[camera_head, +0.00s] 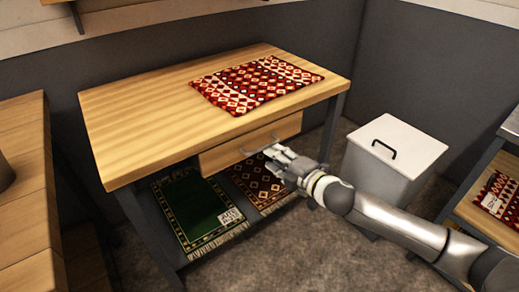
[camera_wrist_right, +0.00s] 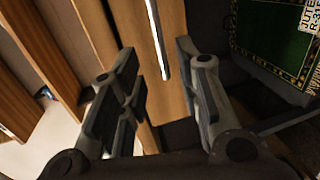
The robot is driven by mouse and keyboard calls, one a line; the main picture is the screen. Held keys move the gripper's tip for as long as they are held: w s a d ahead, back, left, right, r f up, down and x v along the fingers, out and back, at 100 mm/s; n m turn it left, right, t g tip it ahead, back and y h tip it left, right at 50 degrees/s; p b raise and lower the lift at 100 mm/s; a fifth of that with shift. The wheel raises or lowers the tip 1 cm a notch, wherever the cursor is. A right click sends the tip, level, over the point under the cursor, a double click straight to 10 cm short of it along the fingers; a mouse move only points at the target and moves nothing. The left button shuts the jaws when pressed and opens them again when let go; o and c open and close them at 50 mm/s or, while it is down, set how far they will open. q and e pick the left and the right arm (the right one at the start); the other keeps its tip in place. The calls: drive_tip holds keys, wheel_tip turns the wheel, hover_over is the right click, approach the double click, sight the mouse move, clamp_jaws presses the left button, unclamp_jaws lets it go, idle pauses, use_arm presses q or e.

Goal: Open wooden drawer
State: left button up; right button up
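The wooden drawer (camera_head: 236,150) sits under the light wooden tabletop (camera_head: 150,112) and looks shut or nearly so. Its thin metal handle (camera_head: 262,146) is on the front face. My right gripper (camera_head: 278,156) is just in front of the handle, and its fingers partly cover it. In the right wrist view my right gripper (camera_wrist_right: 160,88) is open. The handle (camera_wrist_right: 158,38) shows as a bright bar between the spread fingers, against the drawer front (camera_wrist_right: 180,103). I cannot tell whether a finger touches it. My left gripper is not in view.
A red patterned rug (camera_head: 258,82) lies on the tabletop. A green rug (camera_head: 192,207) and a dark patterned rug (camera_head: 256,182) lie on the lower shelf. A white lidded bin (camera_head: 392,162) stands right of the table, close to my right arm. Grey floor in front is clear.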

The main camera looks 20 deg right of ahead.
sight(261, 149)
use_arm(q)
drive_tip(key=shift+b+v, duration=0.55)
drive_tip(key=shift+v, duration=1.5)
use_arm(e)
drive_tip(key=shift+x, duration=4.05)
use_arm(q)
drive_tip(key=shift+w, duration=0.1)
use_arm(e)
clamp_jaws()
